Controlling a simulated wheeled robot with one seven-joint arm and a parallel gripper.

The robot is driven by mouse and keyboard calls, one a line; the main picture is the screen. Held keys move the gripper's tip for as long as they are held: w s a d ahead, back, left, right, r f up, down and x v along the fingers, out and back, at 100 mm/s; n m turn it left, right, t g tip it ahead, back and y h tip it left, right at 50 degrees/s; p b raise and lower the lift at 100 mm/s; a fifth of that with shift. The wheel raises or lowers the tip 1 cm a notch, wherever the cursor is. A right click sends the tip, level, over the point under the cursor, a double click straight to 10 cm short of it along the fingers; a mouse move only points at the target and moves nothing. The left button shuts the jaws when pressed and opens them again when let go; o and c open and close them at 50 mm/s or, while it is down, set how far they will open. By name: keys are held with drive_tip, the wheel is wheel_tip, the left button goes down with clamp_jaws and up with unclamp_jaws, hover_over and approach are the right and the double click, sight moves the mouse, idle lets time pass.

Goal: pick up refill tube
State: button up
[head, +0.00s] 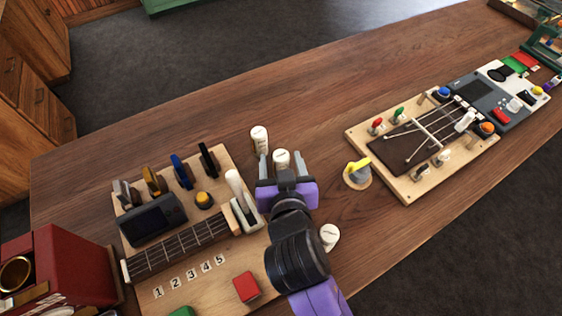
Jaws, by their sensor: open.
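Several white, labelled tubes stand on the wooden table; I cannot read which one is the refill tube. One white tube (281,158) shows between the fingers of my gripper (281,163), which is open. I cannot tell whether the fingers touch it, and its lower part is hidden behind my gripper. A second white tube (260,139) stands just beyond, up and to the left. A third white tube (330,236) stands nearer, right of my wrist.
Left of my gripper is a wooden board (215,275) with a fretboard, coloured clips and a red block (246,287). A yellow-handled knob (357,170) stands to the right. A stringed board (410,190) lies farther right. The table beyond the tubes is clear.

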drive_tip(key=shift+c, duration=0.5)
clamp_jaws()
